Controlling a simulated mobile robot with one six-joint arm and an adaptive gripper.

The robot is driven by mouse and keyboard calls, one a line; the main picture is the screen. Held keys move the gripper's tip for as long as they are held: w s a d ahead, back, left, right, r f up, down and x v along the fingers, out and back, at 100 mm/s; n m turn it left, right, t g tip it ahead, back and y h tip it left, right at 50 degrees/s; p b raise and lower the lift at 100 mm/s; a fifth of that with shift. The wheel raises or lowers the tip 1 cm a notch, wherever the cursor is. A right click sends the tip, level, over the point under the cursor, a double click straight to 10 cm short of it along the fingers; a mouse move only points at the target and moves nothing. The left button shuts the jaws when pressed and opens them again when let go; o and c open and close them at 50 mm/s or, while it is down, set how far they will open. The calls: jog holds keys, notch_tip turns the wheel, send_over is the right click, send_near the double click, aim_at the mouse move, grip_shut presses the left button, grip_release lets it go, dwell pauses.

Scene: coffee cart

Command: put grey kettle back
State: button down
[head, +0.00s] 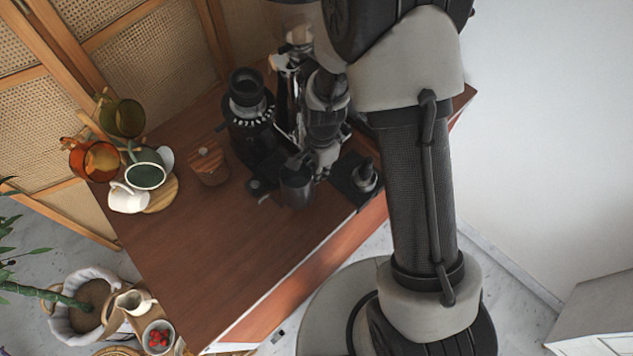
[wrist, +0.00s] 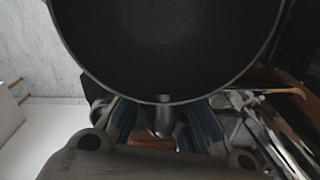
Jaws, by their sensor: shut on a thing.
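The grey kettle (head: 297,187) is in the head view near the right front edge of the brown cart top (head: 205,265), below the coffee machine. My gripper (head: 299,160) is at its back edge, shut on it. In the wrist view the kettle (wrist: 165,45) fills the top as a wide, dark round opening. My gripper (wrist: 164,125) has its two blue-grey fingers on either side of a narrow metal part at the kettle's rim. Whether the kettle's base touches the cart cannot be told.
A black grinder (head: 247,95) stands left of my gripper and a dark tamper stand (head: 362,178) to its right. The front cart top is clear.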

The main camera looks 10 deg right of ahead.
notch_tip(320, 180, down, 6)
jog(key=shift+w+r+b, duration=0.1)
jog(key=shift+r+b, duration=0.05)
jog(key=shift+b, duration=0.4)
jog(key=shift+r, duration=0.1)
jog(key=c, duration=2)
grip_release()
jog(key=shift+f, duration=0.2)
jog(key=o, duration=0.5)
jog(key=shift+c, duration=0.2)
jog(key=shift+r, duration=0.1)
